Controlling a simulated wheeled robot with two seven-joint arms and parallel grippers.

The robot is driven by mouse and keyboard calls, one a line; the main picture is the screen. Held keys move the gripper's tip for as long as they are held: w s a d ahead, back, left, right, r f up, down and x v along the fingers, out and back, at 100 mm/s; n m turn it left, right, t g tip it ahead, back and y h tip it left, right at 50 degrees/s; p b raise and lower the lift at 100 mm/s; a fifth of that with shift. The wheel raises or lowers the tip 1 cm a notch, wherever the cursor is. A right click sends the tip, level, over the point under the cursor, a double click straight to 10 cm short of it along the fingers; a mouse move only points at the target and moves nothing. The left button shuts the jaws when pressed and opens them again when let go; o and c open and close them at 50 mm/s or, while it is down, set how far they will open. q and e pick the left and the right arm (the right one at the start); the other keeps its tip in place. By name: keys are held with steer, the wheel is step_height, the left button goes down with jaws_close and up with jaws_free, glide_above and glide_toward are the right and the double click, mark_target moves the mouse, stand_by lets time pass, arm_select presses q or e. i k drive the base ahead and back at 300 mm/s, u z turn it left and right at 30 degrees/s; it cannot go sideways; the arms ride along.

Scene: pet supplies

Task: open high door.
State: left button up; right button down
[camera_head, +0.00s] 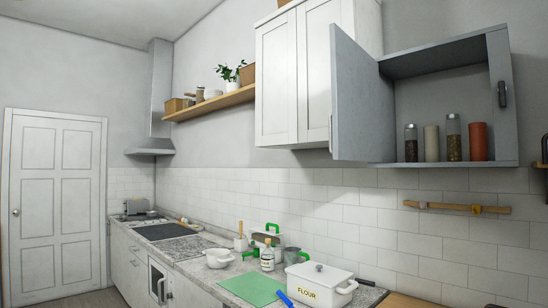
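A grey wall cabinet (508,118) hangs high at the right in the head view. Its grey door (362,98) stands wide open, swung out to the left on the cabinet's left side. The inside of the cabinet is exposed. A slim light handle (331,133) shows by the door's free edge; I cannot tell whether it belongs to this door or to the white cabinet behind. Neither of my grippers is recognisable in this view.
Several jars (453,138) and a red-brown canister (478,141) stand inside the cabinet. A closed white cabinet (290,80) hangs to its left. Below, the counter holds a white flour box (318,284), a green board (253,288) and a bottle (267,259).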

mark_target(354, 120)
steer(key=u, duration=0.35)
steer(key=i, duration=1.05)
steer(key=z, duration=0.2)
